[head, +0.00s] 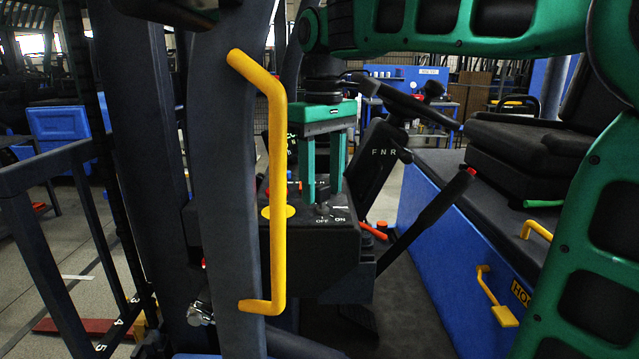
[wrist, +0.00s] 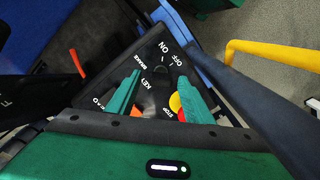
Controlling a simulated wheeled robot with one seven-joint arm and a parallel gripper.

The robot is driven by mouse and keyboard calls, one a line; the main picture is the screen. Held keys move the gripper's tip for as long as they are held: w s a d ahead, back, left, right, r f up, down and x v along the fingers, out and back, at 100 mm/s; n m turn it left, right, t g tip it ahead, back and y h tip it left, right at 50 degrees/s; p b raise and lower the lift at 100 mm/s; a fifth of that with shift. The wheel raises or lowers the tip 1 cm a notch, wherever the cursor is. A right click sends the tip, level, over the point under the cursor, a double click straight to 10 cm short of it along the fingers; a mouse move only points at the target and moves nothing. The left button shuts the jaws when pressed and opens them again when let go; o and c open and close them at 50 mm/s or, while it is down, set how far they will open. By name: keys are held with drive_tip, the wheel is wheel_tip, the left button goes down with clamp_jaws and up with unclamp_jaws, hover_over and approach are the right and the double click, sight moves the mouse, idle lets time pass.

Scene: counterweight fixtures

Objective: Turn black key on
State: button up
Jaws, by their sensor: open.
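The black key (head: 322,209) stands on a dark control panel (head: 318,268), just behind the printed OFF and ON labels in the head view. My gripper (head: 322,200) points down over the panel, its two green fingers apart with tips close to the key. In the wrist view my gripper (wrist: 159,79) is open, and the panel with its OFF, ON and KEY labels lies below. A dark round part (wrist: 160,70) shows between the fingertips near those labels. I cannot tell whether either finger touches the key.
A yellow grab handle (head: 278,180) on a dark post stands left of the panel. A yellow disc with a red button (wrist: 176,102) lies beside one finger in the wrist view. A steering wheel (head: 405,98), a red-tipped lever (head: 430,215) and a black seat (head: 525,140) are to the right.

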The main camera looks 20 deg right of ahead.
wheel_tip(320, 180, up, 11)
idle(0.6)
drive_tip(key=shift+f, duration=0.15)
